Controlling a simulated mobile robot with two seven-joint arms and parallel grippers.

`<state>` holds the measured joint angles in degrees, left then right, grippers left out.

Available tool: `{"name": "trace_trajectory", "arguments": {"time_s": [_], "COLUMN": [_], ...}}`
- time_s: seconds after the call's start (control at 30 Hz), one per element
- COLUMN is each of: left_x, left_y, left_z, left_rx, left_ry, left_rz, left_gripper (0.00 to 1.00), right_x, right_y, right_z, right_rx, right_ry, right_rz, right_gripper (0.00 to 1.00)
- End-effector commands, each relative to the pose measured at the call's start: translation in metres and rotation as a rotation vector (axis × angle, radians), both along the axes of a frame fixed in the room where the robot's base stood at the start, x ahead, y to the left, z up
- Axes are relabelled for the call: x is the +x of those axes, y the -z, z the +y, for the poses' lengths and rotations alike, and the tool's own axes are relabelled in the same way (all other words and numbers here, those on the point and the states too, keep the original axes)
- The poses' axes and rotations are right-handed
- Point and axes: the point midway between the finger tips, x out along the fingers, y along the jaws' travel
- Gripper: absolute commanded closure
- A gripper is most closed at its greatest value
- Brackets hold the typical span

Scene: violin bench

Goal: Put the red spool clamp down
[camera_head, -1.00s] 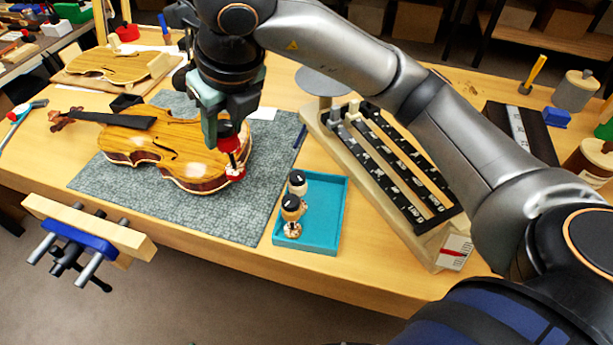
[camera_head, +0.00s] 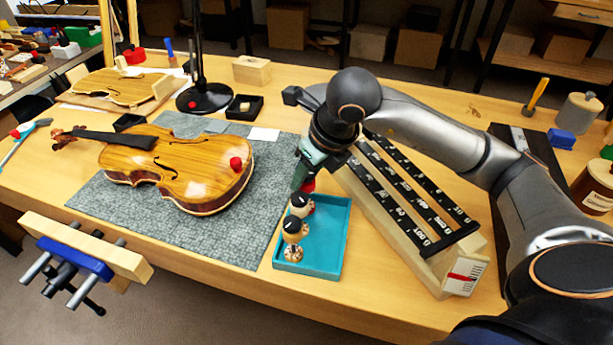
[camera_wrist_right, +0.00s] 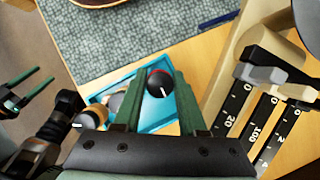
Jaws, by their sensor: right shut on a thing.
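My right gripper (camera_head: 304,181) is over the back left part of the teal tray (camera_head: 340,240). It is shut on the red spool clamp (camera_head: 309,185), of which a small red part shows below the fingers. In the right wrist view the clamp (camera_wrist_right: 160,82), red with a dark cap and white mark, sits between the fingertips (camera_wrist_right: 157,98). I cannot tell whether it touches the tray. Two pale spool clamps with black tops stand in the tray, one at the back (camera_head: 302,205) and one in front (camera_head: 292,232). My left gripper (camera_wrist_right: 42,78) shows at the wrist view's left edge, fingers apart and empty.
The violin (camera_head: 175,170) lies on the grey mat (camera_head: 235,225), a red round piece (camera_head: 236,163) on its top. A rack with black numbered strips (camera_head: 410,195) stands close right of the tray. A lamp base (camera_head: 205,98) stands behind. A vise (camera_head: 80,255) juts from the front edge.

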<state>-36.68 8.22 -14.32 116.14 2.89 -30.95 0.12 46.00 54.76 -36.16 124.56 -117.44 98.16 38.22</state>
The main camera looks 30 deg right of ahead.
Motion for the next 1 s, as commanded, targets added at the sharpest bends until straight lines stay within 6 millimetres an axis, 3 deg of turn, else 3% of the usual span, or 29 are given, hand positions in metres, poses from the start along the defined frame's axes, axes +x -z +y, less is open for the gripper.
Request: {"name": "trace_trajectory", "arguments": {"time_s": [0.4, 0.43, 0.53, 0.83, 1.0], "left_x": [0.002, 0.002, 0.002, 0.002, 0.002], "left_y": [0.003, 0.003, 0.001, -0.001, -0.003], "left_z": [0.0, 0.001, 0.001, 0.001, 0.001], "left_rx": [0.0, 0.0, 0.0, 0.001, 0.002], "left_ry": [-0.001, -0.001, 0.0, -0.001, 0.0], "left_rz": [-0.005, -0.005, -0.004, -0.003, -0.002], "left_gripper": [0.29, 0.29, 0.29, 0.29, 0.29], "right_x": [0.0, 0.0, 0.0, 0.0, -0.006], "right_y": [0.01, 0.01, 0.008, 0.006, -0.013], "right_z": [0.0, 0.0, 0.0, 0.0, -0.001], "right_rx": [0.0, 0.0, 0.0, 0.0, -0.001], "right_ry": [0.0, 0.0, 0.0, 0.0, -0.001], "right_rz": [-0.001, 0.0, 0.0, 0.0, -0.004], "right_gripper": [1.0, 0.58, 0.47, 0.47, 0.47]}}
